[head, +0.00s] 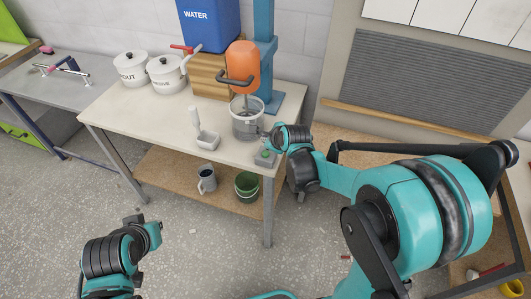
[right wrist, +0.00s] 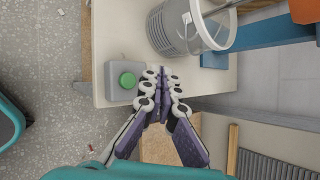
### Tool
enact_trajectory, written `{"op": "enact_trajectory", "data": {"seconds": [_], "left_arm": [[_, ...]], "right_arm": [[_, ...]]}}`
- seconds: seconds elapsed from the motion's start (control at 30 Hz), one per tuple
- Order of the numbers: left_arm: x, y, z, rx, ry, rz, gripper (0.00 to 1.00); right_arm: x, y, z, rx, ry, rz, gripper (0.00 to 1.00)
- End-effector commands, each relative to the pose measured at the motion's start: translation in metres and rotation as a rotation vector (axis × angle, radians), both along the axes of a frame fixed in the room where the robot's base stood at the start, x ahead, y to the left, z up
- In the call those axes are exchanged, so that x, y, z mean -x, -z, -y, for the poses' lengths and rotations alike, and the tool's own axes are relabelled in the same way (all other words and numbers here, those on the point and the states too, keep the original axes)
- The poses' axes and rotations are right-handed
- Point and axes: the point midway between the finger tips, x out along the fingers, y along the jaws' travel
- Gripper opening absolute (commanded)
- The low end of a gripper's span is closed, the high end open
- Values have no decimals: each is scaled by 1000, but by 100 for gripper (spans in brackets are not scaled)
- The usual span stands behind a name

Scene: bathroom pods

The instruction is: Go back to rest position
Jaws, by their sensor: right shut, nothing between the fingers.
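My right gripper (head: 268,146) is at the front right corner of the white-topped table (head: 160,110). In the right wrist view its fingers (right wrist: 163,88) are together with nothing between them. They are close beside a grey box with a green button (right wrist: 127,80), which also shows in the head view (head: 265,155); I cannot tell whether they touch it. My left arm is at the lower left of the head view, over the floor and apart from the table. Its gripper (head: 135,219) is small and dark, and its fingers are not clear.
A clear bucket (head: 246,124) stands under an orange mixer (head: 242,67), just behind my right gripper. A green bucket (head: 247,185) is on the lower shelf. Floor in front is mostly clear.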

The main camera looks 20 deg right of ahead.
Motion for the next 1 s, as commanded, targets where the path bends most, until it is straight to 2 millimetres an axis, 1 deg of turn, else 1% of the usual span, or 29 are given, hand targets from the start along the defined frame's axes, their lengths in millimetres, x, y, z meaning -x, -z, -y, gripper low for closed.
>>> {"op": "enact_trajectory", "data": {"seconds": [0.43, 0.57, 0.67, 0.77, 0.8, 0.83, 0.9, 0.97, 1.0], "left_arm": [[0, 0, 0, 0, 0, 0, 0], [0, 0, 0, 0, 0, 0, 0], [0, 0, 0, 0, 0, 0, 0], [0, 0, 0, 0, 0, 0, 0], [0, 0, 0, 0, 0, 0, 0], [0, 0, 0, 0, 0, 0, 0], [0, 0, 0, 0, 0, 0, 0], [0, 0, 0, 0, 0, 0, 0], [0, 0, 0, 0, 0, 0, 0]], "right_arm": [[0, 0, 0, 2, -2, 0, 0], [12, -8, -1, 72, -68, 1, 0], [36, -22, -3, 230, -218, 3, 0], [73, -37, -4, 457, -443, 3, 0], [89, -42, -4, 556, -544, 3, 0], [101, -45, -4, 629, -621, 3, 0], [129, -50, -4, 795, -801, 3, 0], [153, -52, -4, 934, -958, 2, 0], [169, -52, -4, 1022, -1062, 3, 0]]}}
